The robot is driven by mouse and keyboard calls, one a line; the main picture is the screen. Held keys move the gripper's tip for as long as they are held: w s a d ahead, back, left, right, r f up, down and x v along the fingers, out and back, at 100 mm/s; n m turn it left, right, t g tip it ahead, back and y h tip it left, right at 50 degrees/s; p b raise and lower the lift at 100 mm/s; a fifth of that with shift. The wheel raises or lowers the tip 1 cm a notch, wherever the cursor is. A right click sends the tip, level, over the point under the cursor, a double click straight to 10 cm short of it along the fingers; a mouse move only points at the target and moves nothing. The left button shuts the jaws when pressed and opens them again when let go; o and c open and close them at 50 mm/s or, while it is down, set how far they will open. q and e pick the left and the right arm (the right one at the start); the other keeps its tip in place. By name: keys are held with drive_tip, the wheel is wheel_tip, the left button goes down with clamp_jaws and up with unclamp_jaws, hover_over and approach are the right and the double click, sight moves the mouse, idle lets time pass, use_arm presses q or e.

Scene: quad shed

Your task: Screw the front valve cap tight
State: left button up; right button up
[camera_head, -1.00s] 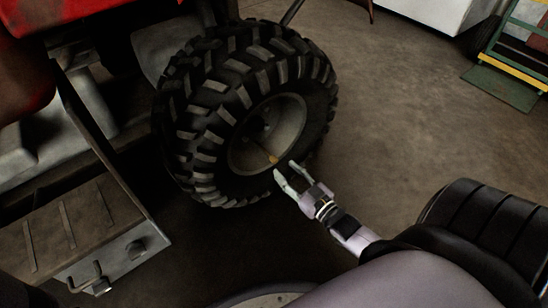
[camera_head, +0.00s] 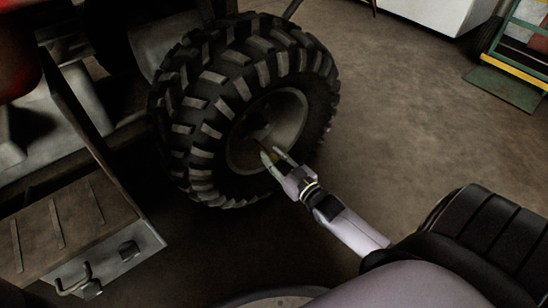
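The front wheel (camera_head: 187,128) of the red quad stands upright with a knobbly black tyre and a dull grey rim (camera_head: 291,112). My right gripper (camera_head: 270,153) reaches up to the lower left part of the rim from the lower right. Its two pale fingers are apart, with a visible gap between them. A small brownish piece, perhaps the valve cap, shows faintly at the fingertips. The fingers mostly hide it, and I cannot tell whether they touch it. My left gripper is not in view.
A metal footrest (camera_head: 75,225) with a bent hook juts out at the lower left. The concrete floor (camera_head: 400,110) right of the wheel is clear. A green hand truck (camera_head: 507,85) and a white cabinet (camera_head: 440,15) stand at the upper right.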

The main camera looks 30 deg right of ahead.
clamp_jaws()
